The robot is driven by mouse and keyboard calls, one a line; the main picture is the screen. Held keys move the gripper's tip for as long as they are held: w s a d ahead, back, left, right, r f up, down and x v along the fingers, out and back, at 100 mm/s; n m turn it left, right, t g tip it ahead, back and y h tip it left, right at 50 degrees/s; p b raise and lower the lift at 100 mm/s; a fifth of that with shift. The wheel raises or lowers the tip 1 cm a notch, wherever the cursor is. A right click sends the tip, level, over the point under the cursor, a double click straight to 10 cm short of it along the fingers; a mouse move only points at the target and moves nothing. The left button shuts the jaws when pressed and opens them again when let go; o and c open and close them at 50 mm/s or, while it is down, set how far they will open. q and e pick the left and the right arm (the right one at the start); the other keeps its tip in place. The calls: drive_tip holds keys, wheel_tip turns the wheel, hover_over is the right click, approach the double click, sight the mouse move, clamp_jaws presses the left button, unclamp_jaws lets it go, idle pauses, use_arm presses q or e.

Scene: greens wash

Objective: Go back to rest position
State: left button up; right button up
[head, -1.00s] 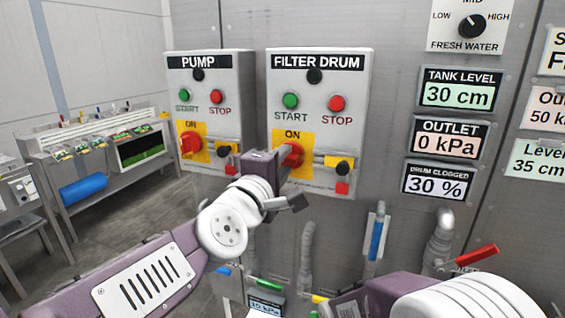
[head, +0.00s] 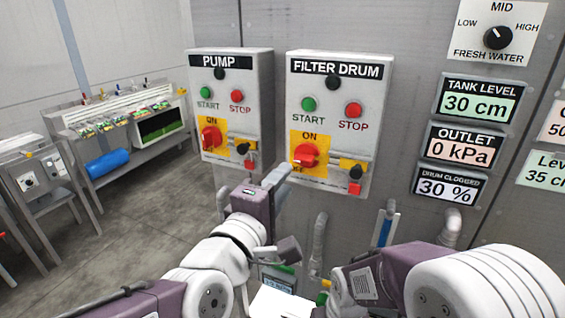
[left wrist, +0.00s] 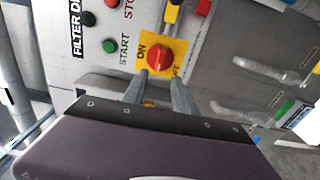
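The FILTER DRUM box (head: 333,75) and the PUMP box (head: 238,65) hang on the grey wall panel. Each has a green START button, a red STOP button and a red rotary switch on a yellow plate. My left gripper (head: 277,176) is just below and left of the FILTER DRUM switch (head: 306,155). In the left wrist view my left gripper (left wrist: 158,88) has its fingers apart with nothing between them, and the red switch (left wrist: 160,55) lies beyond the tips. My right arm (head: 385,285) is at the lower right; its fingertips are not clearly visible.
Below the boxes are grey pipes (head: 320,240) and a blue-marked tube (head: 386,228). Readout signs (head: 478,103) are on the right of the panel. A bench (head: 120,125) with a blue roll stands at the left. The floor (head: 150,215) between is clear.

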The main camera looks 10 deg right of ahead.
use_arm(q)
drive_tip(key=shift+s, duration=0.35)
use_arm(e)
drive_tip(key=shift+r, duration=0.45)
